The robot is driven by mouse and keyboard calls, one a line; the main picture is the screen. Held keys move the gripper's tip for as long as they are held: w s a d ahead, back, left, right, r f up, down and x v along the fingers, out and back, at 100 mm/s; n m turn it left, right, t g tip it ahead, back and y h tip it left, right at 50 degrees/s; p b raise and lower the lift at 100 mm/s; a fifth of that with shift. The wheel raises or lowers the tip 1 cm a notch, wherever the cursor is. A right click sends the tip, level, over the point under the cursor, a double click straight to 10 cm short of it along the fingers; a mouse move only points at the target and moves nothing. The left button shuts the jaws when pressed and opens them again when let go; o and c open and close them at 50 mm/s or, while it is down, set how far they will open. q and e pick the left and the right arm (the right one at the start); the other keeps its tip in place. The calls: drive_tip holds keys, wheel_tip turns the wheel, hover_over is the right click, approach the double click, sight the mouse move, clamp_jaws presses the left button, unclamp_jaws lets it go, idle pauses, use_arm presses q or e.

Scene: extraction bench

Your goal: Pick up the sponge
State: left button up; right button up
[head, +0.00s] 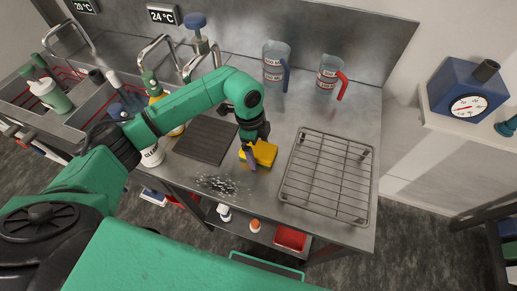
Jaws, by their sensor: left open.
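The yellow sponge (264,153) lies on the steel bench (282,126), between the dark mat and the wire rack. My left gripper (250,160) points down over the sponge's left side. Its fingers are open and partly cover the sponge. I cannot tell whether they touch it. My right gripper is not in the view.
A dark ribbed mat (206,139) lies left of the sponge, and a wire rack (328,176) stands to its right. Two jugs with a blue handle (275,62) and a red handle (328,75) stand behind. Dark specks (217,185) lie near the front edge.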

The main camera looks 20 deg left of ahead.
use_arm(q)
drive_tip(key=c, duration=1.2)
drive_tip(key=shift+o, duration=0.2)
